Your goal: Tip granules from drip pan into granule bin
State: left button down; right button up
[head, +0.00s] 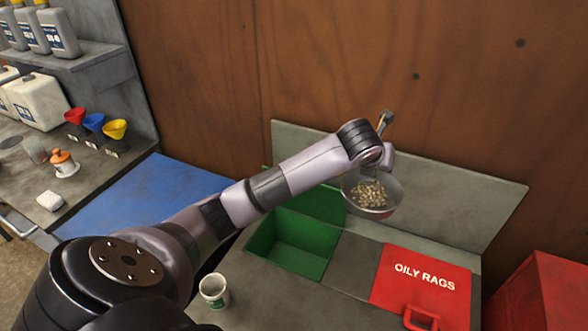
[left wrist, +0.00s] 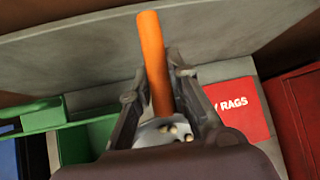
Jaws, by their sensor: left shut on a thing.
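A round grey drip pan (head: 385,206) holds a heap of pale granules (head: 369,193). It hangs in the air behind and to the right of the green bin's opening, in front of the grey back panel. My left gripper (left wrist: 158,84) is shut on the pan's orange handle (left wrist: 153,50); in the head view the wrist hides most of the fingers. Part of the pan (left wrist: 150,134) with some granules shows below the handle in the left wrist view. The open green bin (head: 297,246), with its lid raised, appears empty; no label on it is readable. My right gripper is out of view.
A red lid marked OILY RAGS (head: 418,282) lies right of the green bin. A small pale cup (head: 214,290) stands at the front left. A red cabinet (head: 545,290) is at right; a shelf with bottles and coloured funnels (head: 94,124) is at left.

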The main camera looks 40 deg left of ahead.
pick_arm(q)
jog(key=shift+w+a+f+p, duration=0.2)
jog(key=shift+a+f+p, duration=0.2)
jog(key=shift+a+p, duration=0.35)
jog(key=shift+w+a+f+p, duration=0.25)
jog(key=shift+a+f+p, duration=0.25)
jog(key=shift+a, duration=0.4)
jog(key=shift+w+a+f+p, duration=0.2)
jog(key=shift+a+f+p, duration=0.15)
jog(key=shift+a+p, duration=0.45)
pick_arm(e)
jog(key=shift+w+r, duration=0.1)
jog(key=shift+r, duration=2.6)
pick_arm(q)
jog(key=shift+a, duration=0.15)
jog(key=shift+s+a+r+n+t+h, duration=0.1)
jog(key=shift+s+a+n+t+h, duration=0.25)
jog(key=shift+a+n+h, duration=0.4)
jog(key=shift+s+a+n+t+h, duration=0.3)
jog(key=shift+a+h, duration=0.2)
jog(key=shift+a, duration=0.6)
jog(key=shift+s+a+r+n+t+h, duration=0.1)
jog(key=shift+s+a+n+t+h, duration=0.3)
jog(key=shift+a+h, duration=0.4)
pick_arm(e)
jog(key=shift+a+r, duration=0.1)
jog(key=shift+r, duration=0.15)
pick_arm(q)
jog(key=shift+a+f, duration=0.1)
jog(key=shift+a, duration=0.1)
